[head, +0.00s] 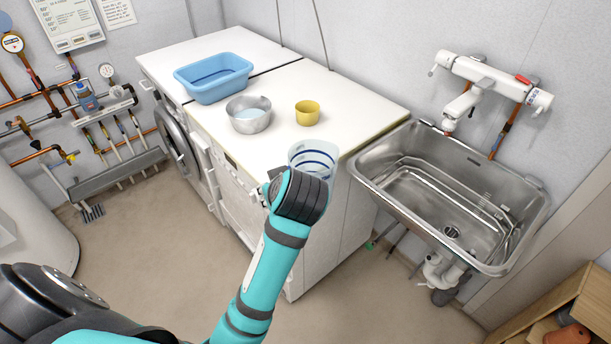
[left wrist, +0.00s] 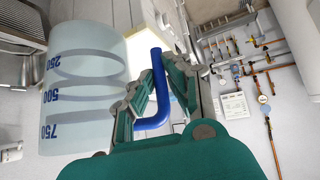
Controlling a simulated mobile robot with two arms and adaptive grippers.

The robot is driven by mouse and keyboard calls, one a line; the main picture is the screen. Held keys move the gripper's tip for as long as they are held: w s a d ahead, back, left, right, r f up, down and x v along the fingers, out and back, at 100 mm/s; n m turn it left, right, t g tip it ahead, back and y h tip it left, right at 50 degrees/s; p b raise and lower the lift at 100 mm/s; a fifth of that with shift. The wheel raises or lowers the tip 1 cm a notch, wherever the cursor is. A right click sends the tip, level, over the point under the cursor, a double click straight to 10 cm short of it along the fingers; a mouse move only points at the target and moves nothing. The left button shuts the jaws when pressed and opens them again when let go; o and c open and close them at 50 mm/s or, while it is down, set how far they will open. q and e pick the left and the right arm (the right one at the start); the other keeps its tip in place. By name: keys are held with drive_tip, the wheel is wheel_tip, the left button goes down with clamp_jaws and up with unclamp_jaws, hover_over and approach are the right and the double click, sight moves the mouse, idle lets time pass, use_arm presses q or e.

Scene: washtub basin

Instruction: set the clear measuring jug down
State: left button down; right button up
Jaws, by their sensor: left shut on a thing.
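The clear measuring jug (head: 313,156) has blue markings and shows at the near right corner of the white worktop (head: 240,158) in the head view. It looks roughly upright; I cannot tell whether its base touches anything. In the left wrist view the jug (left wrist: 85,90) fills the left side, with its 250, 500 and 750 marks turned sideways. My left gripper (left wrist: 160,78) is shut on its blue handle (left wrist: 156,115). In the head view my own wrist hides most of the gripper and the jug's lower part. My right gripper is not in view.
On the worktop stand a blue basin (head: 214,76), a metal bowl (head: 249,114) and a yellow cup (head: 307,112). A steel sink (head: 450,190) with a wall tap (head: 490,82) is at the right. The worktop is bare between the cup and its right edge.

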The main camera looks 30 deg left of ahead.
use_arm(q)
drive_tip(key=w+a+f+p, duration=0.1)
drive_tip(key=w+a+f, duration=0.1)
drive_tip(key=w+a, duration=0.2)
drive_tip(key=w+a+f+n+g+p, duration=0.1)
drive_tip(key=w+a+f, duration=0.1)
drive_tip(key=w+a, duration=0.3)
drive_tip(key=w+a+f+n+y+p, duration=0.1)
drive_tip(key=w+a+f, duration=0.2)
drive_tip(key=w+a, duration=0.2)
drive_tip(key=shift+w+a+p, duration=0.25)
drive_tip(key=shift+a+p, duration=0.1)
drive_tip(key=shift+a, duration=0.15)
drive_tip(key=shift+f, duration=0.35)
drive_tip(key=c, duration=1.3)
unclamp_jaws()
drive_tip(key=shift+f, duration=0.15)
